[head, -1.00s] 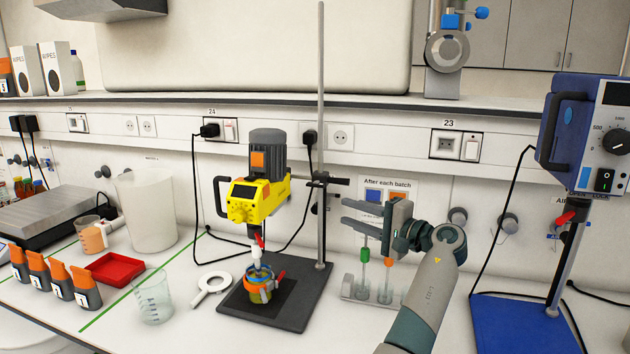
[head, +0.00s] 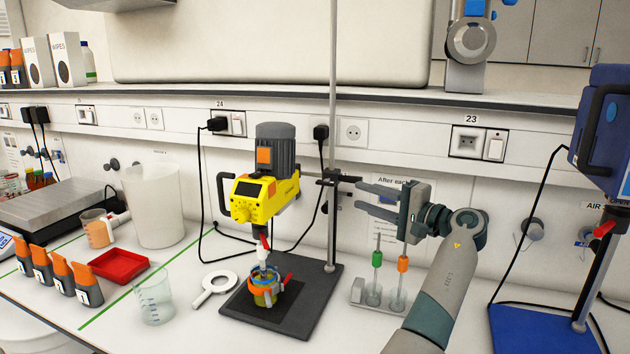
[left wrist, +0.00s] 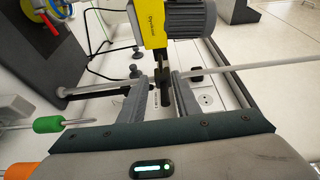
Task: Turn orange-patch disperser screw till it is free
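The yellow disperser (head: 251,200), with an orange patch (head: 264,156) on its grey motor, hangs on an upright stand rod (head: 332,120). A black clamp (head: 335,177) joins it to the rod, with a dark stub pointing right. I cannot clearly make out the screw itself. My left gripper (head: 360,197) is open and empty, just right of and slightly below the clamp in the head view, fingers pointing left. In the left wrist view, the disperser (left wrist: 158,22) is ahead and a black clamp part (left wrist: 163,88) shows between the open fingers (left wrist: 160,84). My right gripper is out of view.
Under the disperser, an orange-ringed vessel (head: 265,288) stands on the black base plate (head: 300,315). A rack (head: 372,297) with green- and orange-collared rods stands below my gripper. A blue-cased machine (head: 606,130) is at right; a beaker (head: 153,298) and red tray (head: 120,266) are at left.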

